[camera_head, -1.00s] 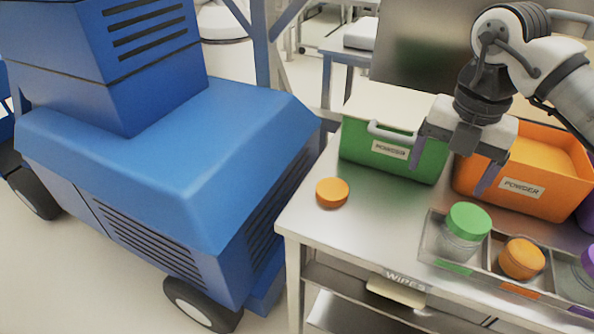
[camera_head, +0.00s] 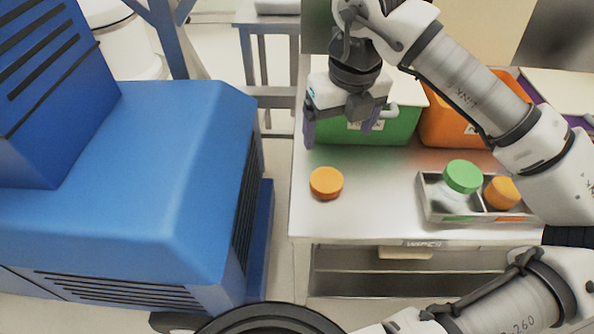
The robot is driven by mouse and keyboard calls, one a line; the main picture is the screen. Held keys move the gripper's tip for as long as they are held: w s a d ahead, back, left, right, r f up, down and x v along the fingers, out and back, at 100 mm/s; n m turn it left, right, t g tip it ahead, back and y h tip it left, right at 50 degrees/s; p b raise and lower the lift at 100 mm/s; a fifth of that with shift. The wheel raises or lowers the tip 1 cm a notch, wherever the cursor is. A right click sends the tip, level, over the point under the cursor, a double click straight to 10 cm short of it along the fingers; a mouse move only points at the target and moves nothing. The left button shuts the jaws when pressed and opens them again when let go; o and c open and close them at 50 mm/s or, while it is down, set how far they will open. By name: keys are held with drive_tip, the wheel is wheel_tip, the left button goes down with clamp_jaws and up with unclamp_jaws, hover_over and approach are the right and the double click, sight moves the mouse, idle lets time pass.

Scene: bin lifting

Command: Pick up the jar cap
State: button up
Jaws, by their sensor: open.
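The orange jar cap (camera_head: 326,183) lies flat on the left part of the metal table (camera_head: 370,210), near its left edge. My gripper (camera_head: 340,138) is open and empty. It hangs above the table, behind and slightly right of the cap in the picture, with its fingers pointing down and apart from the cap. The gripper partly hides the green bin.
A green bin (camera_head: 398,127) and an orange bin (camera_head: 440,128) stand at the table's back. A tray (camera_head: 431,198) holds a green-capped jar (camera_head: 463,178) and an orange-topped jar (camera_head: 502,192). A large blue machine (camera_head: 150,170) stands left of the table.

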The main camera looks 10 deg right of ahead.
drive_tip(key=p, duration=0.1)
hover_over(327, 180)
drive_tip(key=f, duration=0.8)
drive_tip(key=shift+s+d+f, duration=0.15)
drive_tip(key=shift+s+f, duration=0.05)
drive_tip(key=shift+s, duration=0.05)
drive_tip(key=shift+w+f+p, duration=0.15)
drive_tip(key=shift+f+p, duration=0.95)
drive_tip(key=shift+f, duration=1.6)
drive_tip(key=shift+c, duration=0.5)
drive_tip(key=c, duration=0.9)
